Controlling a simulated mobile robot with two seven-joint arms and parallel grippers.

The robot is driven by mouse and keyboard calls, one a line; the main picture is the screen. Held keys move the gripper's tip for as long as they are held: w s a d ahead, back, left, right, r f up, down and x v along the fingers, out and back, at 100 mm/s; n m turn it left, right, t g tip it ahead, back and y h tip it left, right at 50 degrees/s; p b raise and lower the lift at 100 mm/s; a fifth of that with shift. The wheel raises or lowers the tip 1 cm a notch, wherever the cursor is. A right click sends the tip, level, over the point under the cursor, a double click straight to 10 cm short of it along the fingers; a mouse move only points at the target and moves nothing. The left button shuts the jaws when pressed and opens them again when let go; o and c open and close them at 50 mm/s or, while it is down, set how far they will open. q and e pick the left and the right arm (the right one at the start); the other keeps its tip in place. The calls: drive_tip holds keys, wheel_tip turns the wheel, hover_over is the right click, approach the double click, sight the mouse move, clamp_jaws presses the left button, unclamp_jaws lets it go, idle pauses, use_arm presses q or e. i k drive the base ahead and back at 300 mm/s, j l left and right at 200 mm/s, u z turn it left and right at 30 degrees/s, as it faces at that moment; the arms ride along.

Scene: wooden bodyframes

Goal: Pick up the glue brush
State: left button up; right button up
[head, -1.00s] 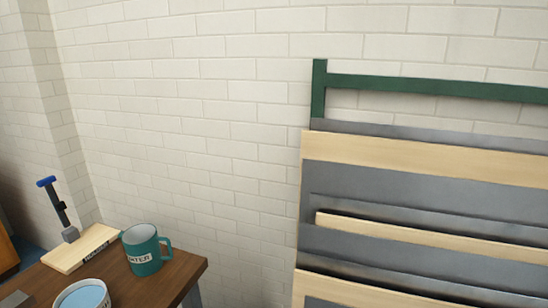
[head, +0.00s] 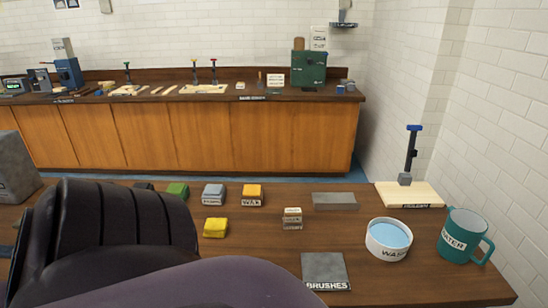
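I cannot make out a glue brush in the head view. A grey plate labelled "BRUSHES" (head: 325,268) lies at the near edge of the wooden table (head: 400,284), and no brush shows on it. A large dark ribbed shape and a purple-grey shape cover the near left of the table and may hide things there. Neither of my grippers is in view.
A white bowl of water (head: 388,239) and a teal mug (head: 465,236) stand at the table's right. Behind them is a wooden board (head: 409,192) with a blue-topped post. Coloured blocks, including a yellow one (head: 215,228), lie mid-table. A long bench (head: 190,137) stands behind.

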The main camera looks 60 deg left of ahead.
sight(292, 219)
drive_tip(key=u, duration=1.9)
